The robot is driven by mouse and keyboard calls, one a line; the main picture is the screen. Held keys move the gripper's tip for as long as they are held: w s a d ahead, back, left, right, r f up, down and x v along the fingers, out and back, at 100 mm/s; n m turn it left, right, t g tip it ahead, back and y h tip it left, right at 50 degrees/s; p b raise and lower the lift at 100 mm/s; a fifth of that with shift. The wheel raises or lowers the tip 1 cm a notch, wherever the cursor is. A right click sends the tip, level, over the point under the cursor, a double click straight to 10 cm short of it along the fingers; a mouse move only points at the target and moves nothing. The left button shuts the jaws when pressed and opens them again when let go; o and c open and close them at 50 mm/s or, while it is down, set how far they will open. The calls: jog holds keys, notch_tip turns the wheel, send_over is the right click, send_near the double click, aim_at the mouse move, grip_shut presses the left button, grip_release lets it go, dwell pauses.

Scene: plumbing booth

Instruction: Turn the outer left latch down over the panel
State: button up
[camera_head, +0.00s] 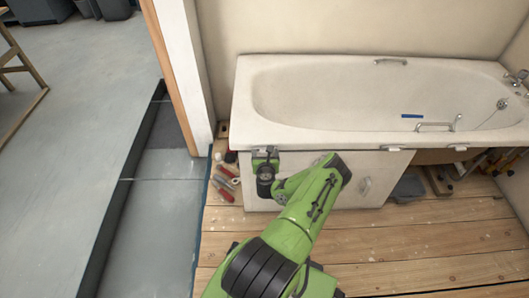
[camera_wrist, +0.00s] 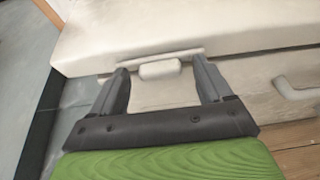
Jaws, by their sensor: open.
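The outer left latch (camera_wrist: 160,69) is a small pale block under the bath rim, in the middle of the wrist view. It lies between the two dark fingers of my gripper (camera_wrist: 160,70), which is open. I cannot tell whether the fingers touch the latch, or whether it overlaps the panel. In the head view my gripper (camera_head: 265,155) is at the left end of the bath, just below the rim, and mostly hides this latch. The white panel (camera_head: 378,166) stands below the rim with a grey handle (camera_head: 366,188); my arm covers part of it.
Two more pale latches (camera_head: 391,148) (camera_head: 459,148) sit under the rim of the white bath (camera_head: 340,138) further right. Red-handled tools (camera_head: 223,190) lie on the wooden floor left of the panel. A grey item (camera_head: 408,187) sits by the open space at right.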

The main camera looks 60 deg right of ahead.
jog(key=c, duration=1)
jog(key=shift+c, duration=0.2)
jog(key=shift+n, duration=0.3)
jog(key=shift+w+a+n+g+h+p, duration=0.15)
jog(key=shift+n+g+h+p, duration=0.1)
jog(key=shift+n+g+p, duration=0.3)
jog(key=shift+w+a+n+g+h+p, duration=0.15)
jog(key=shift+n+g+h+p, duration=0.15)
jog(key=shift+n+p, duration=0.3)
jog(key=shift+w+f+n+g+h+p, duration=0.15)
jog(key=shift+n+g+h+p, duration=0.3)
jog(key=shift+n, duration=0.8)
jog(key=n+g+h, duration=0.1)
jog(key=n, duration=0.1)
jog(key=n+h+b, duration=0.1)
jog(key=n, duration=0.1)
jog(key=shift+w+f+g, duration=0.2)
jog(key=shift+f+g, duration=0.15)
jog(key=shift+g, duration=0.05)
jog(key=shift+a+f+n+h+b, duration=0.15)
jog(key=shift+n+h, duration=0.15)
jog(key=shift+n, duration=0.35)
jog(key=shift+d+n+h+b, duration=0.15)
jog(key=shift+n+h, duration=0.15)
jog(key=shift+n, duration=0.35)
jog(key=shift+a, duration=0.1)
